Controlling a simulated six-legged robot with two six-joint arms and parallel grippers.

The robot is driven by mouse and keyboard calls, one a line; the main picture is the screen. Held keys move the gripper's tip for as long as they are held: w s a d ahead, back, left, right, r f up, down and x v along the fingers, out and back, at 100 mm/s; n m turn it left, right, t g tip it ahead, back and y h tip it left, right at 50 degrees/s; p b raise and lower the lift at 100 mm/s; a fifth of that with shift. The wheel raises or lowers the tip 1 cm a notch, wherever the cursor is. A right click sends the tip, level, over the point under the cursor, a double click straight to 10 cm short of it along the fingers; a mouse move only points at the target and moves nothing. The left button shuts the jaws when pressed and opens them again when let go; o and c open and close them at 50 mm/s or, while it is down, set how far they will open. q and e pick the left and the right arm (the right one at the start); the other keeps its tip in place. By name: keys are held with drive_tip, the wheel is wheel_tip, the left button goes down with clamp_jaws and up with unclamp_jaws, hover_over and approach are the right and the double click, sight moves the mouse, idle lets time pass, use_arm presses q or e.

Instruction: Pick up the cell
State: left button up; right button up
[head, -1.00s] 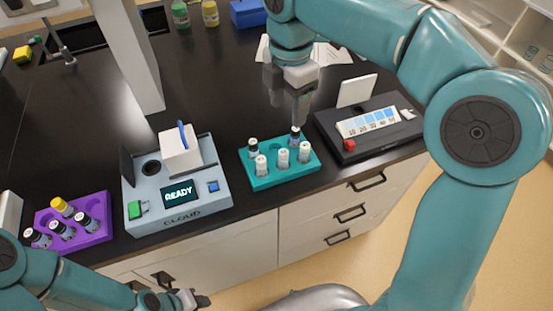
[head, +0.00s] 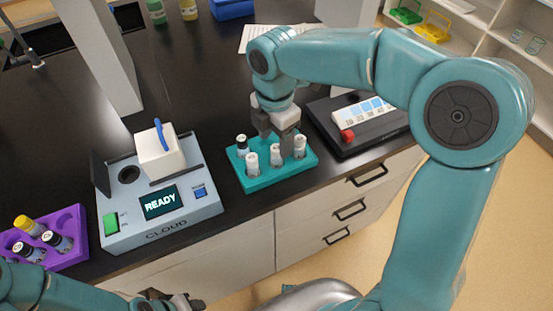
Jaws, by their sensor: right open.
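The teal rack (head: 257,184) stands near the counter's front edge and holds several small vials. Three white-capped vials stand along its front: left (head: 252,163), middle (head: 276,155) and right (head: 300,147). A black-capped vial (head: 242,146) stands at its back left. Which of these, if any, is the cell I cannot tell. My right gripper (head: 276,139) points down over the rack's back right, its fingers open and close behind the white-capped vials. They hide the back-right place. My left gripper (head: 186,302) is low at the bottom edge, too small to judge.
The grey CLOUD meter (head: 185,217) with a READY screen stands left of the rack. A purple rack (head: 72,223) with several vials is at far left. A black case (head: 348,149) with a colour chart (head: 362,112) is right.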

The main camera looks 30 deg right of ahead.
sight(277, 148)
drive_tip(key=shift+s+d+f, duration=0.1)
drive_tip(key=shift+f, duration=0.2)
wheel_tip(277, 148, down, 4)
drive_tip(key=shift+f, duration=0.1)
drive_tip(key=shift+s+f, duration=0.15)
drive_tip(key=shift+f, duration=0.35)
drive_tip(key=c, duration=0.9)
